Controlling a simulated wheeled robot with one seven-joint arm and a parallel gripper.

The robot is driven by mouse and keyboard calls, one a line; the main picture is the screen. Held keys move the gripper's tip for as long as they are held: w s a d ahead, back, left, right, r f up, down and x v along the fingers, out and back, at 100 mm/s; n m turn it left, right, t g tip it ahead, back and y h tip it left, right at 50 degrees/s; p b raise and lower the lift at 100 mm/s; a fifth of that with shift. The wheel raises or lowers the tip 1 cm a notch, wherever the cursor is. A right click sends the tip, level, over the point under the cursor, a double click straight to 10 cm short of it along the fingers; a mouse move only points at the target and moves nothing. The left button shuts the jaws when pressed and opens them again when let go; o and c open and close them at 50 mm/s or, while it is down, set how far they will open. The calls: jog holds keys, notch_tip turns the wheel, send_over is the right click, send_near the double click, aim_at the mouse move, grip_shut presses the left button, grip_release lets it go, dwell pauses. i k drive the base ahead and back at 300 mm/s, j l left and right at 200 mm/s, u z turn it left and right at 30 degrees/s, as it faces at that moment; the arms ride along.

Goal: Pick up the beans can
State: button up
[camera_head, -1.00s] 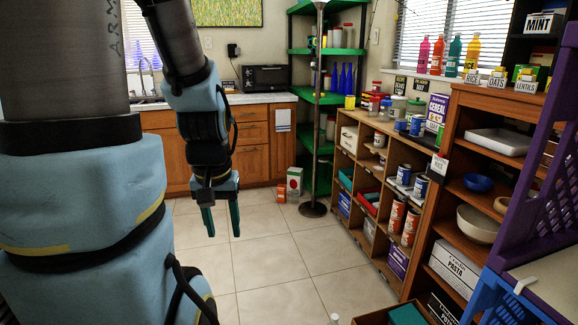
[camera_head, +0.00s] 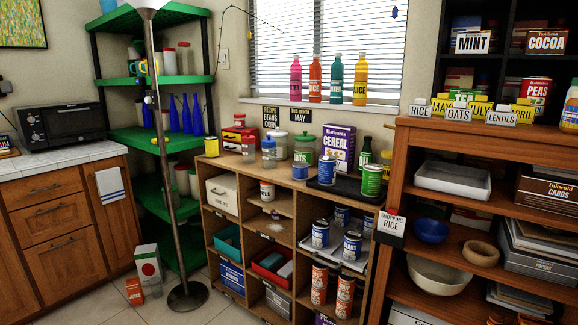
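I cannot tell for certain which can is the beans can, as most can labels are too small to read. On top of the low cubby shelf stand a green can (camera_head: 372,180) and a blue-and-white can (camera_head: 326,171). Blue-and-white cans (camera_head: 320,234) stand in a cubby below, with another such can (camera_head: 352,245) beside. Orange-red and white cans (camera_head: 319,284) stand in the lower cubby. A small white-and-red can (camera_head: 267,190) sits in an upper cubby. A red can marked PEAS (camera_head: 535,96) is at the upper right. My gripper is out of view.
The cubby shelf (camera_head: 290,188) also holds jars and a purple cereal box (camera_head: 338,148). A floor lamp pole (camera_head: 163,170) stands before the green shelf (camera_head: 185,79). A brown bookcase (camera_head: 400,130) stands right. Little floor shows at lower left.

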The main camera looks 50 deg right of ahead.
aim_at(327, 164)
jog(key=i+l+z, duration=0.1)
jog(key=i+z, duration=0.25)
jog(key=i, duration=0.15)
jog(key=i+z, duration=0.4)
jog(key=i+j+z, duration=0.35)
jog(key=i, duration=0.15)
jog(key=i+l+z, duration=0.3)
jog(key=i, duration=0.15)
jog(key=i+z, duration=0.25)
jog(key=i, duration=0.2)
jog(key=i+l, duration=0.1)
jog(key=i, duration=0.2)
jog(key=i+l, duration=0.15)
jog(key=i+u, duration=0.05)
jog(key=i, duration=0.05)
